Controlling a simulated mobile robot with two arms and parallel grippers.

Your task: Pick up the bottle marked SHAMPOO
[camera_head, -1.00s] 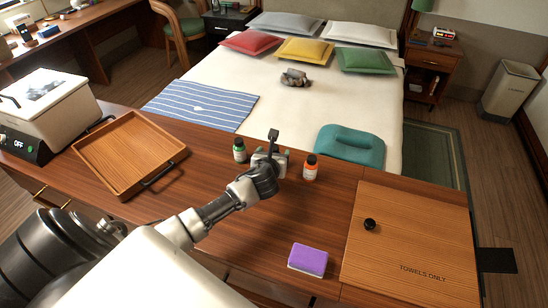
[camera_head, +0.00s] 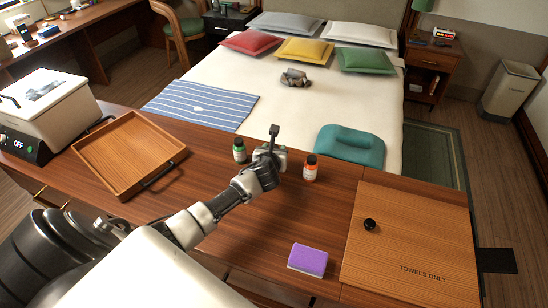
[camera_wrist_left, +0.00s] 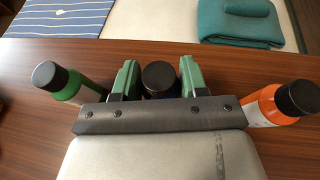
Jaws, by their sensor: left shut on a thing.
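My left gripper (camera_head: 269,154) is at the far part of the wooden counter, between a green bottle (camera_head: 239,151) and an orange bottle (camera_head: 310,169). In the left wrist view its green-padded fingers stand on either side of a dark bottle with a black cap (camera_wrist_left: 160,76), and it is shut on that bottle. The gripper hides most of this bottle, and its label does not show. The green bottle (camera_wrist_left: 68,86) and the orange bottle (camera_wrist_left: 280,103) stand apart from the fingers, left and right. I cannot read any label as SHAMPOO. My right gripper is not in view.
A wooden tray (camera_head: 111,178) and a white appliance (camera_head: 47,112) are on the left of the counter. A purple sponge (camera_head: 308,259) lies near the front edge. A wooden lid marked TOWELS ONLY (camera_head: 418,225) is at right. A folded teal towel (camera_head: 350,146) lies beyond the counter.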

